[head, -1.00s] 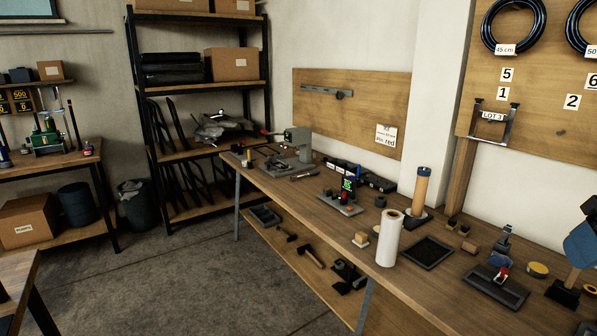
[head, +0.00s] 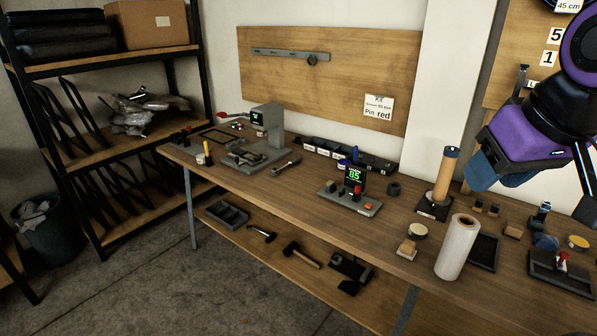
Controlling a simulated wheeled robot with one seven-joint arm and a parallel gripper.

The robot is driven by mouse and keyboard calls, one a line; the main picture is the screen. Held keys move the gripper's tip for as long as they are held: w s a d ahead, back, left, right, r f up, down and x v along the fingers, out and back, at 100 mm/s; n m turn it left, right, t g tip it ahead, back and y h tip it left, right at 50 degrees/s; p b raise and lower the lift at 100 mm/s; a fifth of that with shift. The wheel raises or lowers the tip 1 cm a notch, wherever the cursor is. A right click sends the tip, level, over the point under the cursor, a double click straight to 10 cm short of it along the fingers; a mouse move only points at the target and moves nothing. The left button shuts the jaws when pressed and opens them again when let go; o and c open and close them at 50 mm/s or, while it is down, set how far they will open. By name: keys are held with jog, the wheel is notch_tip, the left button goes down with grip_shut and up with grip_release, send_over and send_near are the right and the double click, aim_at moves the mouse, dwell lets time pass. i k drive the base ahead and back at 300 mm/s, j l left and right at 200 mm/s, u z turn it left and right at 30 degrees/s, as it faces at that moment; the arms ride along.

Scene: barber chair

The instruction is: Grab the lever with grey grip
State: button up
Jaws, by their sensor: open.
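I cannot surely pick out a lever with a grey grip. At the far left of the bench, a grey machine (head: 268,130) with a small screen stands, and a red-tipped handle (head: 230,115) shows beside it. A grey device with a green display (head: 353,180) stands mid-bench, with small red and blue knobs. My purple arm reaches in at the upper right. Its end, my gripper (head: 488,168), shows blue parts, is open, touches nothing visible and appears above the bench's right half. Its fingertips are partly hidden by the purple body.
The wooden bench (head: 310,205) carries a white roll (head: 458,247), an upright tan cylinder (head: 445,175) and dark trays at right. A board (head: 290,90) with a grey bar (head: 290,55) hangs behind. Black shelves (head: 100,155) stand left. The floor in front is clear.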

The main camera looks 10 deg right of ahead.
aim_at(275, 172)
jog(key=i+j, duration=0.35)
jog(key=i+j+z, duration=0.1)
jog(key=i+j, duration=0.55)
jog(key=j, duration=0.25)
jog(key=i+j+z, duration=0.1)
jog(key=i+j, duration=0.55)
jog(key=j, duration=0.25)
jog(key=i+j, duration=0.3)
jog(key=j, duration=0.15)
jog(key=i+j+z, duration=0.1)
jog(key=i+j, duration=0.35)
jog(key=i, duration=0.05)
